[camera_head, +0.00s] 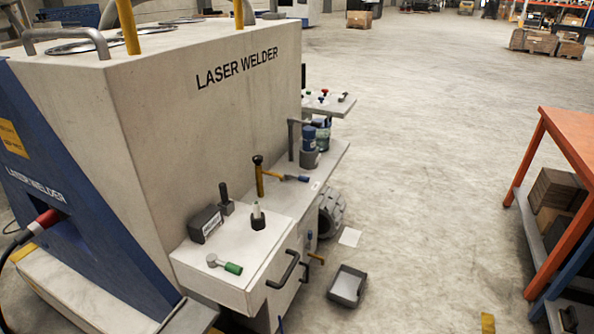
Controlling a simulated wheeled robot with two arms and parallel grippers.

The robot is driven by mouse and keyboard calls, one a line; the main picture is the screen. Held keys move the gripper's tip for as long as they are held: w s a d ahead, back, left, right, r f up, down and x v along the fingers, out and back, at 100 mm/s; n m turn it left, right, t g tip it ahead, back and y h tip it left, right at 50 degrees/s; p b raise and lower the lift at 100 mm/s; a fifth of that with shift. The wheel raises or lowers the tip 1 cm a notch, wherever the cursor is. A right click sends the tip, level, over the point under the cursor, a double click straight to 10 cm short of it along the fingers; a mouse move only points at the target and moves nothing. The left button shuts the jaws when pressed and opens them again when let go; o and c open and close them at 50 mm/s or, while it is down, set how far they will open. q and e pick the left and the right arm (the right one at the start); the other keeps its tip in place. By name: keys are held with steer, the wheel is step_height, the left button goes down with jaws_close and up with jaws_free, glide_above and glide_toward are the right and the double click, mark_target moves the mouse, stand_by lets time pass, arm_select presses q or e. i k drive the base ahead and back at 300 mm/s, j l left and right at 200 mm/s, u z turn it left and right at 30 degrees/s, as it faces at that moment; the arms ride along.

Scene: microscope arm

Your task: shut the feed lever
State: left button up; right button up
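A big pale grey machine marked "LASER WELDER" (190,110) fills the left side, with a blue front panel (60,190). A yellow lever with a black knob (259,178) stands upright by the machine's right side, just behind a pale drawer unit (225,285). It may be the feed lever; no label on it can be read. Neither of my grippers shows in this view.
A grey tray (347,286) lies on the floor. An orange bench (575,135) stands right; the floor between is mostly clear.

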mark_target(288, 176)
steer(key=i+l+u, duration=0.2)
steer(key=i+l, duration=0.15)
steer(key=i+l+u, duration=0.15)
steer(key=i+l, duration=0.15)
steer(key=i+l+u, duration=0.2)
steer(key=l, duration=0.35)
steer(key=i, duration=0.1)
